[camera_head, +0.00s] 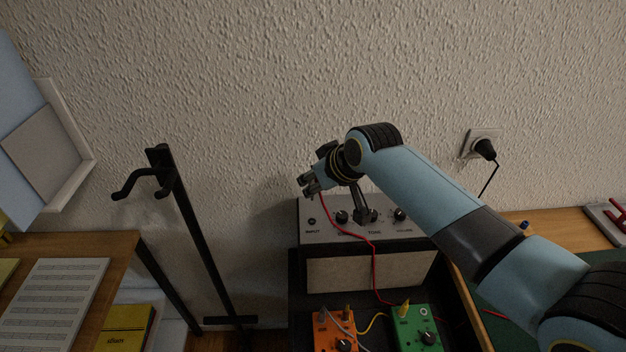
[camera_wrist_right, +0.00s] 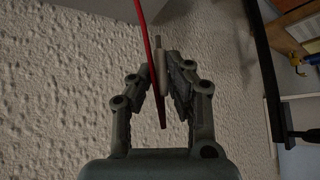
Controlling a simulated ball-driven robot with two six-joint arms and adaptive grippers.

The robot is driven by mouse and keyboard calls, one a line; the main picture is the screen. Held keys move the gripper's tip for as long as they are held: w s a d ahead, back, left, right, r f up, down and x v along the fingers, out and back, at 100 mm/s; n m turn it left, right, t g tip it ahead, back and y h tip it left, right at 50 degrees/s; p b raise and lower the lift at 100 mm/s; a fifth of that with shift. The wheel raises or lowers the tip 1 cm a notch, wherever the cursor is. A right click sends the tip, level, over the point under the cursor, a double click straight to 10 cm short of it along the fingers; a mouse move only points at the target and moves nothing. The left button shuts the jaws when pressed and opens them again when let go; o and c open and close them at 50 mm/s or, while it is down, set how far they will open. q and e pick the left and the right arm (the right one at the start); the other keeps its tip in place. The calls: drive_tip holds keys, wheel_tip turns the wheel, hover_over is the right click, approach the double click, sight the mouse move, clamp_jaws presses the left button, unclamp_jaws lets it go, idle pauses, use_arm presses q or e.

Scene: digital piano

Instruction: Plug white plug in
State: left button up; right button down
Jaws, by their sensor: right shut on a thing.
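My right gripper (camera_head: 309,186) is over the left part of the amplifier (camera_head: 368,270), near the wall and above the panel. It is shut on a slim whitish plug with a metal tip; the white plug (camera_wrist_right: 162,72) shows between the fingers in the right wrist view, where my right gripper (camera_wrist_right: 160,85) is seen close up. A red cable (camera_head: 374,262) hangs from the gripper across the amplifier front. The input socket (camera_head: 311,221) is at the left of the amplifier's top panel, below the gripper and apart from it. My left gripper is not in view.
An orange pedal (camera_head: 331,330) and a green pedal (camera_head: 415,331) with plugs and cables lie in front of the amplifier. A black stand (camera_head: 190,215) rises at left beside a desk with sheet music (camera_head: 55,300). A wall outlet (camera_head: 480,145) holds a black plug.

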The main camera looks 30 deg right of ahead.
drive_tip(key=shift+f+b, duration=1.7)
drive_tip(key=shift+f, duration=1.05)
drive_tip(key=shift+f+b, duration=0.85)
drive_tip(key=shift+f, duration=0.65)
drive_tip(key=c, duration=1.2)
unclamp_jaws()
drive_tip(key=p+v, duration=0.5)
drive_tip(key=p, duration=0.1)
drive_tip(key=shift+r, duration=0.1)
